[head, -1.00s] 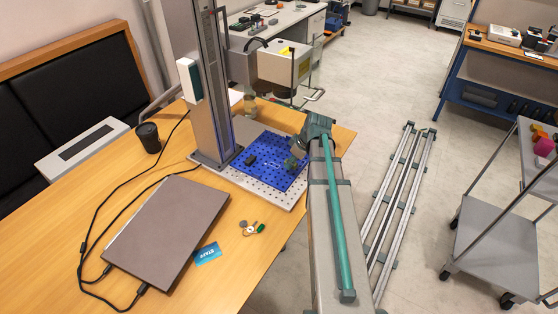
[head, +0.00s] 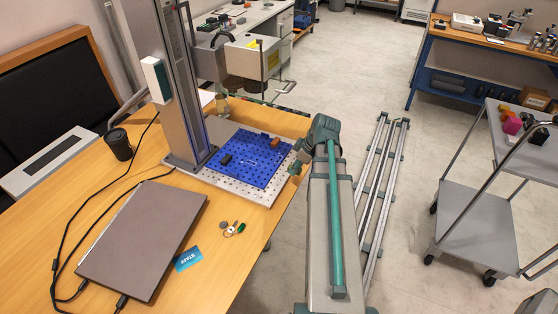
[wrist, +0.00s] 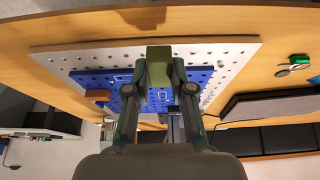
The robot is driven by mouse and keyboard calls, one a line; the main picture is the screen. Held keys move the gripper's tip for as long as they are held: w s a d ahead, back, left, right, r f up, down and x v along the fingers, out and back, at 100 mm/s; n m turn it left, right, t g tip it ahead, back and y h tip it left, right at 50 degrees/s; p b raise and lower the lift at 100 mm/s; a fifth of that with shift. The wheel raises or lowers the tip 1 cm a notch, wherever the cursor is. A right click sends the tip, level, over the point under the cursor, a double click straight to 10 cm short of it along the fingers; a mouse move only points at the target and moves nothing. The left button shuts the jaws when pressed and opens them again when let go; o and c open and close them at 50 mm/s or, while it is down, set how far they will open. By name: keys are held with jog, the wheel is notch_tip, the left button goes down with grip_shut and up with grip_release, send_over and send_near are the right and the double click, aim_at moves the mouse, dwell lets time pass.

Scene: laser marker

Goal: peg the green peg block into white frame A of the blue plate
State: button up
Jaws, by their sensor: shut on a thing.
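My gripper (wrist: 159,80) is shut on the green peg block (wrist: 159,65), which shows olive green between the two fingers in the wrist view. The blue plate (wrist: 188,96) lies beyond the block, with rows of holes and thin white frames, partly hidden by the block and fingers. The frame letters are too small to read. In the head view the blue plate (head: 250,180) is mostly bare, with faint white outlines near its middle. My gripper (head: 294,169) shows only in part there, by the plate's right side; the held block is not clear in that view.
A black block (head: 225,159) and an orange-brown block (head: 275,142) stand on the plate. The marker's column (head: 175,80) rises at its left. A perforated white base (head: 262,196) surrounds the plate. A laptop (head: 145,235), keys (head: 232,229) and a cup (head: 119,145) are on the table.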

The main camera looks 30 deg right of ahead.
jog(key=p, duration=0.4)
send_near(249, 162)
jog(key=shift+a+f, duration=0.25)
jog(key=shift+f, duration=0.95)
jog(key=shift+w+a+f+p, duration=0.1)
jog(key=shift+w+a+p, duration=0.15)
jog(key=shift+w, duration=0.25)
jog(key=shift+w+a+p, duration=0.25)
jog(key=shift+w+a, duration=0.05)
jog(key=shift+w, duration=0.15)
notch_tip(249, 162, down, 2)
jog(key=shift+s+f+p, duration=0.1)
jog(key=shift+s+p, duration=0.05)
jog(key=shift+p, duration=0.25)
jog(key=shift+f, duration=0.4)
jog(key=shift+f, duration=0.2)
jog(key=o, duration=0.8)
jog(key=shift+o, duration=0.2)
